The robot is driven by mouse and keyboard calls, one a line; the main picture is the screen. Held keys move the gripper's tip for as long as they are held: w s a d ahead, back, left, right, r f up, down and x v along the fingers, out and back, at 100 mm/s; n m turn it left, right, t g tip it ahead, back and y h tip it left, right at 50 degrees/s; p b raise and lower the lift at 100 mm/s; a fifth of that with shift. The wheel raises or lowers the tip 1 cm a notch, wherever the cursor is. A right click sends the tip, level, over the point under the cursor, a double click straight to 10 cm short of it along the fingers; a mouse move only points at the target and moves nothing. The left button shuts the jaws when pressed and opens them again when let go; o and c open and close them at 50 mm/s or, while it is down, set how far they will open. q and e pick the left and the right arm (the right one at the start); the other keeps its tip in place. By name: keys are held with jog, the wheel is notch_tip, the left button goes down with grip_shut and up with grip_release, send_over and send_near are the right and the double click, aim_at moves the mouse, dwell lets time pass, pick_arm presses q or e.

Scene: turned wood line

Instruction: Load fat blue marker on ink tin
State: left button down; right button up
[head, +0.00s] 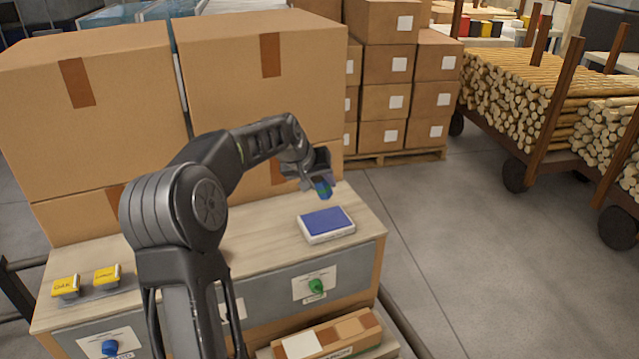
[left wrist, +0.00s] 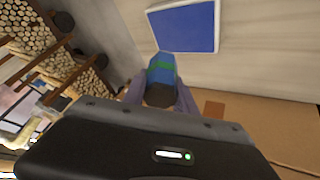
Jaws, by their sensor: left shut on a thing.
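The fat blue marker (head: 323,189) is held by my left gripper (head: 316,180), above and a little behind the ink tin. In the left wrist view, the marker (left wrist: 161,78) is blue with a green band and a dark end, between the fingers of my left gripper (left wrist: 160,92). The ink tin (head: 326,224) is a white, flat box with a blue top on the right part of the wooden worktop. It also shows in the left wrist view (left wrist: 188,26), beyond the marker, with a gap between them. My right gripper is not in view.
Large cardboard boxes (head: 265,75) stand behind the worktop (head: 260,240). Two yellow-labelled blocks (head: 106,276) sit at its left. Drawers below have a green knob (head: 316,286) and a blue knob (head: 110,347). Carts of logs (head: 540,90) stand at right; the floor (head: 440,220) between is clear.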

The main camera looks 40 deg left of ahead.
pick_arm(q)
jog(key=shift+w+d, duration=0.1)
jog(key=shift+f, duration=0.1)
jog(key=shift+f+b, duration=2)
jog(key=shift+f, duration=0.9)
jog(key=shift+f+b, duration=0.65)
jog(key=shift+f, duration=0.1)
dwell(0.6)
jog(key=shift+r+p, duration=2.3)
jog(key=shift+r, duration=1.35)
